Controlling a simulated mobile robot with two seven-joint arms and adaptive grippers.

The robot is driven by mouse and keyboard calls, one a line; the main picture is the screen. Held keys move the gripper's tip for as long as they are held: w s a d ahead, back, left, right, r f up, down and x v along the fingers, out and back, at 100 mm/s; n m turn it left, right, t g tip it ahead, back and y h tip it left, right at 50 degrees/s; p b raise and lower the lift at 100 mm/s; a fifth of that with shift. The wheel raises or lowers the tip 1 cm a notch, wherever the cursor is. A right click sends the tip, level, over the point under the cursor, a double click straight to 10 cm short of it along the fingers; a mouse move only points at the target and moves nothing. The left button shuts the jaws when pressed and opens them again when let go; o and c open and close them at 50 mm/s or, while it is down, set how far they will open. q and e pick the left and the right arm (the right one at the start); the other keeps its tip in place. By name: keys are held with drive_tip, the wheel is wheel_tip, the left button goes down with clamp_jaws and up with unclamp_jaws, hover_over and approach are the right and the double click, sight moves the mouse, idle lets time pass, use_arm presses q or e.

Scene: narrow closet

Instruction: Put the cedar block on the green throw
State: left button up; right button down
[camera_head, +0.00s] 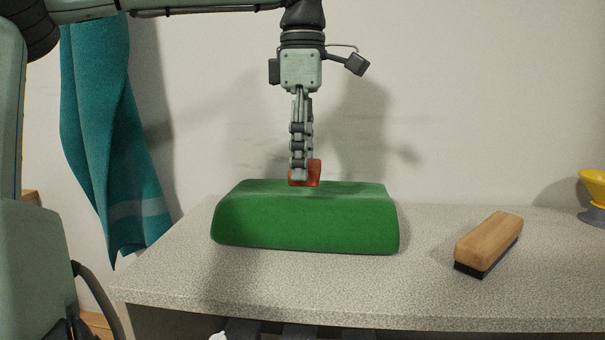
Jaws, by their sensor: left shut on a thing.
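The cedar block (314,171) is a small reddish-brown piece at the middle of the head view. My left gripper (300,178) points straight down and is shut on it; the fingers hide part of the block. The green throw (305,222) is a thick folded bundle on the counter, directly below the gripper. The block's lower edge overlaps the throw's top in the picture; I cannot tell whether it touches or hangs just above. My right gripper is not in view.
The speckled counter (420,290) has free room around the throw. A wooden brush with a dark base (488,243) lies to the right. A yellow cone-shaped thing (594,187) stands at the far right edge. A teal towel (105,140) hangs on the left against the wall.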

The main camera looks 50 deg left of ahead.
use_arm(q)
wheel_tip(320, 180, down, 3)
drive_tip(key=shift+r, duration=0.15)
drive_tip(key=shift+f, duration=0.2)
drive_tip(key=o, duration=1)
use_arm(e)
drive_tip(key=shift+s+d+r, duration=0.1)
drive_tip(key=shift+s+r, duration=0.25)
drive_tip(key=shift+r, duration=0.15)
